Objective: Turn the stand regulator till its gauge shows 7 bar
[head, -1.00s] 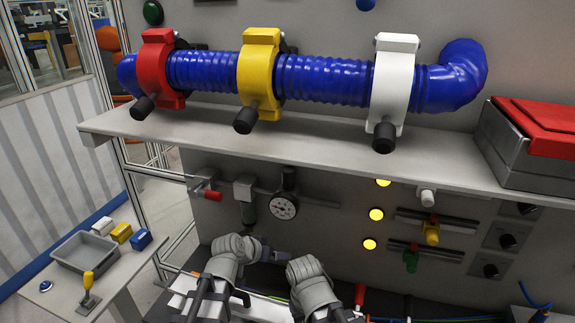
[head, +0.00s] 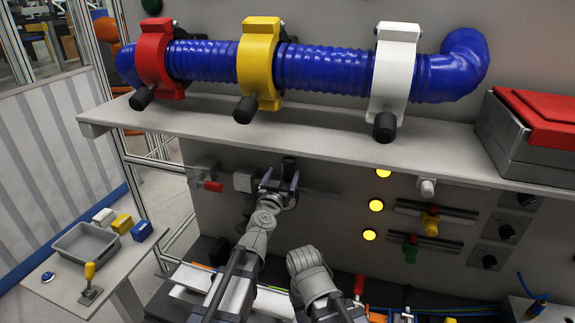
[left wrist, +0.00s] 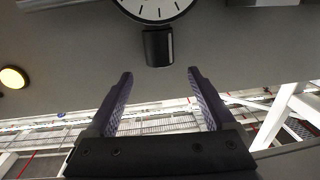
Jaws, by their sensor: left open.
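The round white gauge (left wrist: 153,7) of the stand regulator shows only in part at the top edge of the left wrist view. Its needle cannot be read there. The black regulator knob (left wrist: 158,47) stands out next to the dial, ahead of my left gripper (left wrist: 160,72). The jaws are open with nothing between them, and the knob lies just beyond the tips, roughly centred. In the head view my left gripper (head: 280,182) is raised in front of the regulator and covers most of the gauge. The dark knob top (head: 288,163) shows behind it. My right gripper cannot be made out.
The shelf (head: 330,133) juts out above the regulator. A red-handled valve (head: 212,186) sits left of it on the panel. Lit yellow lamps (head: 376,205) and sliders (head: 430,222) are to the right. My right arm is low, beside the left arm.

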